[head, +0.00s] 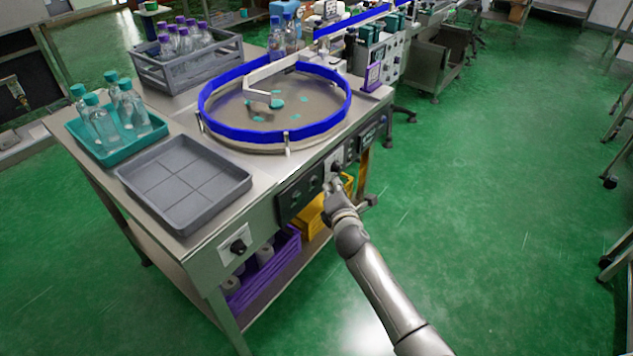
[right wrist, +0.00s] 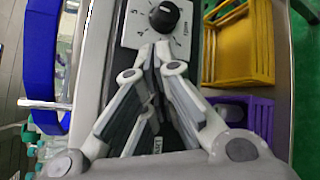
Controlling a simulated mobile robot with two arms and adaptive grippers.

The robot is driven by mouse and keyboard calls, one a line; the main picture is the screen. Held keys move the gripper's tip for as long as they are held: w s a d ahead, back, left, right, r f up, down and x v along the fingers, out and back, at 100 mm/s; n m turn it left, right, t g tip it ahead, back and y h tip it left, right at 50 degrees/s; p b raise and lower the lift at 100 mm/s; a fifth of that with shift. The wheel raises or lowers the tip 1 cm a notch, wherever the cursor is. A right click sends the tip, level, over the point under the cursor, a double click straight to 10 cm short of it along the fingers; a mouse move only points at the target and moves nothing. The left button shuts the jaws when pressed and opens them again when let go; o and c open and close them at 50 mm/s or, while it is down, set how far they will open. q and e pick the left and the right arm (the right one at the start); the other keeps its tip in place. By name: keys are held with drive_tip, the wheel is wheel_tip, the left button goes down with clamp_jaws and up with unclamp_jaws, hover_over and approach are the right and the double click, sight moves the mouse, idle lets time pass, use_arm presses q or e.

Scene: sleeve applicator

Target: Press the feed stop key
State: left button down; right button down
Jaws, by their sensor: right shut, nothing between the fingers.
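A dark control panel (head: 290,203) with small round controls is on the front edge of the steel machine table. My right gripper (head: 333,184) is shut and empty, its tips close in front of the panel's right part. In the right wrist view the gripper (right wrist: 154,50) points at a white plate (right wrist: 133,32) with a black knob (right wrist: 165,15). The fingers cover part of the dark panel behind them. I cannot make out which control is the feed stop key, and I cannot tell whether the tips touch anything. My left gripper is not in view.
A turntable with a blue rim (head: 243,132) stands on the table above the panel. A grey tray (head: 205,205) and a teal tray with bottles (head: 118,155) are to its left. Yellow (head: 312,222) and purple (head: 272,284) crates are below. Green floor is open at right.

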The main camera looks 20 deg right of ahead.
drive_tip(key=s+d+p, duration=0.1)
drive_tip(key=s+d, duration=0.1)
drive_tip(key=s, duration=0.1)
drive_tip(key=shift+s+d+p, duration=0.2)
drive_tip(key=shift+d+p, duration=0.1)
drive_tip(key=shift+p, duration=0.05)
idle(0.6)
drive_tip(key=s+f+m+g, duration=0.2)
drive_tip(key=s+f+m, duration=0.1)
drive_tip(key=s+f, duration=0.55)
drive_tip(key=s+f+m+g+y, duration=0.1)
drive_tip(key=s+f+m+g, duration=0.3)
drive_tip(key=f, duration=0.7)
drive_tip(key=s+f+m+g, duration=0.1)
drive_tip(key=s+f+m, duration=0.1)
drive_tip(key=s+f, duration=0.6)
drive_tip(key=s+f+m+g, duration=0.2)
drive_tip(key=s+f+m, duration=0.2)
drive_tip(key=s, duration=0.8)
drive_tip(key=s+f+m+g, duration=0.2)
drive_tip(key=s+f, duration=0.5)
drive_tip(key=s, duration=0.5)
drive_tip(key=s+f+m+g, duration=0.3)
drive_tip(key=s+f+m, duration=0.2)
drive_tip(key=s, duration=0.7)
drive_tip(key=shift+s+a+f+m+y+p, duration=0.2)
drive_tip(key=shift+s+a+m+y+p, duration=0.1)
drive_tip(key=shift+s+y+p, duration=0.1)
